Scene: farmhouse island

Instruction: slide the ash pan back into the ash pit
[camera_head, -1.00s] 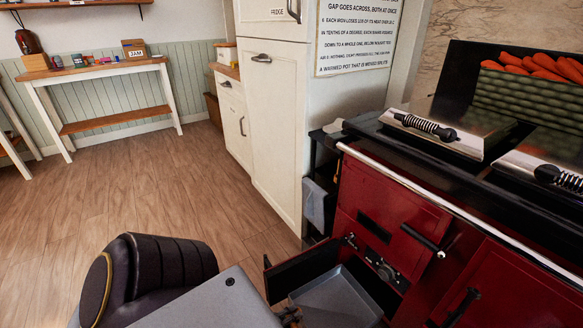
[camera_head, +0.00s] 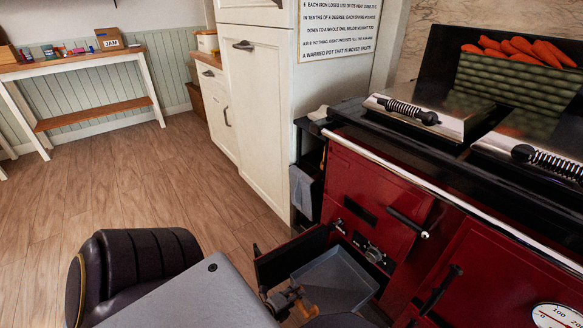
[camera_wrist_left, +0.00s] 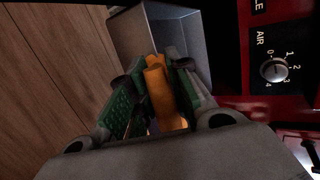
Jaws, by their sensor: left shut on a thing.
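The ash pan (camera_head: 341,277) is a grey, shallow metal tray low at the front of the red range. It stands partly out of the ash pit opening, beside the open dark ash pit door (camera_head: 288,259). My left gripper (camera_head: 298,300) is at the pan's near end, shut on its orange-brown handle (camera_wrist_left: 158,92). In the left wrist view the green finger pads (camera_wrist_left: 150,98) lie on either side of the handle, with the grey pan (camera_wrist_left: 172,38) beyond. The inside of the pit is mostly hidden. My right gripper is not in view.
The red range (camera_head: 375,185) has a front rail and lidded hotplates, with a crate of carrots (camera_head: 515,82) behind. An air dial (camera_wrist_left: 274,69) is close to the gripper. A white cupboard (camera_head: 255,120) stands left of the range. Wooden floor (camera_head: 150,185) is open at left.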

